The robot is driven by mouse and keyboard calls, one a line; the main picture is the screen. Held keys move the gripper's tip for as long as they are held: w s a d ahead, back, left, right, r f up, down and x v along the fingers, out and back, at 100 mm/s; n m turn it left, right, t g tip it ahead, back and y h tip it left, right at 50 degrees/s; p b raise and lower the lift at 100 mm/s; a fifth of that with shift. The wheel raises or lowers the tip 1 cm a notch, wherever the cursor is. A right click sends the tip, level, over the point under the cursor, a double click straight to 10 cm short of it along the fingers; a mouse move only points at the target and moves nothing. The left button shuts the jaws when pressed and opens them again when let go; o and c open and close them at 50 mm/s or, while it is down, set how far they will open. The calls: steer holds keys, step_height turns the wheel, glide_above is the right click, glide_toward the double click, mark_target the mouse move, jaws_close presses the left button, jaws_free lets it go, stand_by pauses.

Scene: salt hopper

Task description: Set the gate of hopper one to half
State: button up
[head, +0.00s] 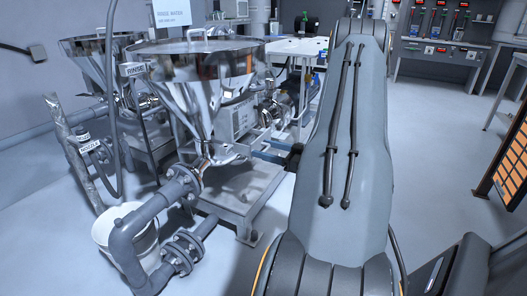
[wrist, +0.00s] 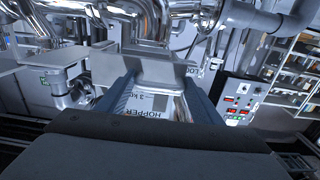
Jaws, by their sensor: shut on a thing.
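The front steel hopper (head: 205,85) stands on a grey stand, with its cone narrowing to a pipe. A plate lettered "HOPPER" (wrist: 145,104) shows between the fingers in the wrist view; its number is not clear. My gripper (head: 254,146) reaches in from the right at the hopper's neck. In the wrist view my gripper (wrist: 162,82) is shut on a flat metal piece, which I take as the gate's handle (wrist: 150,68). How far the gate is out cannot be told; my arm and gripper hide part of it.
Grey flanged pipes (head: 160,205) and a white bucket (head: 122,230) are at front left. A control panel (wrist: 238,100) shows at right in the wrist view.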

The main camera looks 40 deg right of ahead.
steer(key=shift+w+a, duration=0.15)
steer(key=shift+w, duration=0.15)
steer(key=o, duration=1.5)
steer(key=p+v, duration=0.1)
steer(key=v, duration=0.6)
steer(key=shift+s+p, duration=0.3)
steer(key=shift+s, duration=0.1)
